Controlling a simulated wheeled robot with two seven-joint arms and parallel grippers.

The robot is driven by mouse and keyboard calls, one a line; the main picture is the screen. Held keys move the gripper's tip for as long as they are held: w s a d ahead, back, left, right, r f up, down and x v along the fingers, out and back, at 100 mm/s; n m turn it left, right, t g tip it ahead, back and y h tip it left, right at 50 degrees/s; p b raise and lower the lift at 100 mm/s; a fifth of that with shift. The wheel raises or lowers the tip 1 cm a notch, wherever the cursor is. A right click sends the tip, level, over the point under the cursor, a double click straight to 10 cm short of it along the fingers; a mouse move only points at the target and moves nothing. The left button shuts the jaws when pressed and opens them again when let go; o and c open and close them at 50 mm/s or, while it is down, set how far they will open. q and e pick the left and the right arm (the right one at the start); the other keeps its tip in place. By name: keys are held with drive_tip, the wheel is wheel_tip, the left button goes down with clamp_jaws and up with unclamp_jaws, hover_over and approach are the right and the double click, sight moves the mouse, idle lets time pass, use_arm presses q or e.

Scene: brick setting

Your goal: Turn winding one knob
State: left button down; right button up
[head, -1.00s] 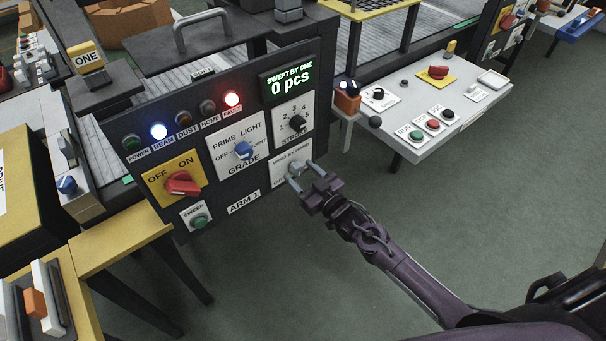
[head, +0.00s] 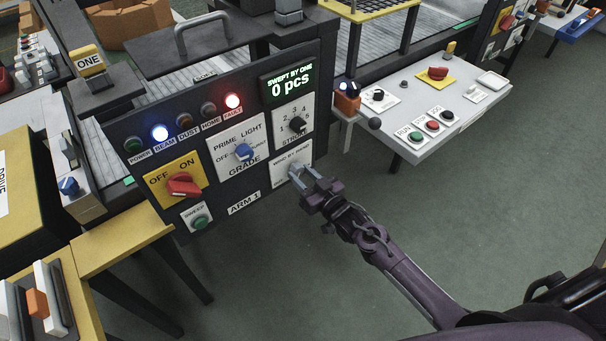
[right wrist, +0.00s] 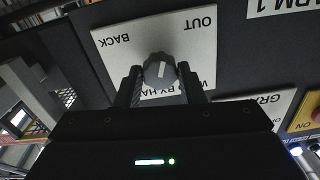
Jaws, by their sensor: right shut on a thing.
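The winding knob (right wrist: 158,69) is a small grey knob with a pale pointer line. It sits on a white plate (right wrist: 196,48) lettered "WIND BY HAND", "OUT" and "BACK". In the head view this plate (head: 279,167) is at the lower right of the ARM 1 panel, and my gripper partly hides the knob. My right gripper (head: 303,176) reaches the knob from the lower right. In the right wrist view, the right gripper's fingers (right wrist: 159,75) are on both sides of the knob, shut on it. My left gripper is not in view.
The dark ARM 1 panel (head: 240,208) also carries a red OFF/ON switch (head: 183,184), a blue GRADE knob (head: 243,152), a black STROKE knob (head: 297,124) and a green SWEEP button (head: 200,221). Its display (head: 288,84) reads 0 pcs. A white control table (head: 408,100) stands right. Green floor is open below.

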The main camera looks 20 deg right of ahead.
drive_tip(key=m+p, duration=0.1)
drive_tip(key=m, duration=0.5)
drive_tip(key=shift+m+p, duration=0.3)
drive_tip(key=shift+p, duration=0.1)
idle(0.3)
drive_tip(key=o, duration=1)
drive_tip(key=v, duration=0.8)
idle(0.4)
